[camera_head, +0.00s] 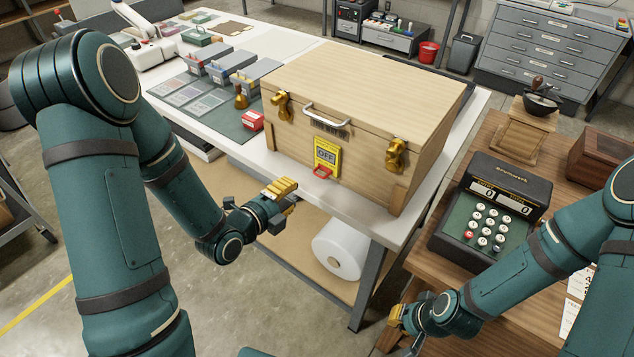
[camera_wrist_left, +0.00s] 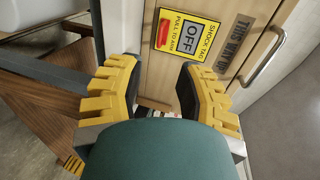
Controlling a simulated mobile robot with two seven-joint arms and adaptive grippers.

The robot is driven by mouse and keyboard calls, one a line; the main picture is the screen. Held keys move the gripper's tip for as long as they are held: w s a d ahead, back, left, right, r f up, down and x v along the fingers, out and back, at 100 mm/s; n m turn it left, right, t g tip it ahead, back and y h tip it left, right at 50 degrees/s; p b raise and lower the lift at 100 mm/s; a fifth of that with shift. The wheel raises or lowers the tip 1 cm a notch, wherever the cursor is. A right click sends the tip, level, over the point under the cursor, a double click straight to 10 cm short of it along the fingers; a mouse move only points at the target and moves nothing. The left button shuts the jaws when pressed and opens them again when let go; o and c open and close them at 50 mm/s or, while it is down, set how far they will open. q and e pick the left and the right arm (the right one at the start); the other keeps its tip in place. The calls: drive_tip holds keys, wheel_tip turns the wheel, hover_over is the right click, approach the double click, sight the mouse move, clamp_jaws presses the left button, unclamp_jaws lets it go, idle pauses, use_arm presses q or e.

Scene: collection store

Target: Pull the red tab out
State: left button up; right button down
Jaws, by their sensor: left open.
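The red tab (camera_head: 322,172) sits at the bottom of a yellow shock tag (camera_head: 327,154) on the front of a wooden crate (camera_head: 370,95). In the left wrist view the red tab (camera_wrist_left: 163,34) lies beside the words "PULL TO ARM" on the tag (camera_wrist_left: 187,43). My left gripper (camera_head: 284,190) is in front of and below the crate, apart from the tab. Its yellow fingers are spread with nothing between them in the left wrist view (camera_wrist_left: 157,85).
The crate stands on a white table (camera_head: 222,135) near its front edge, with brass latches and a metal handle (camera_head: 326,116). A red box (camera_head: 252,120) and grey bins (camera_head: 230,65) are to its left. A keypad machine (camera_head: 490,210) stands on a wooden table at right.

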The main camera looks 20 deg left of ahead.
sight(317, 175)
use_arm(q)
drive_tip(key=x, duration=1.1)
drive_tip(key=shift+w+d+b, duration=0.15)
drive_tip(key=shift+w+b, duration=0.1)
drive_tip(key=shift+b, duration=0.15)
drive_tip(key=shift+o, duration=0.4)
clamp_jaws()
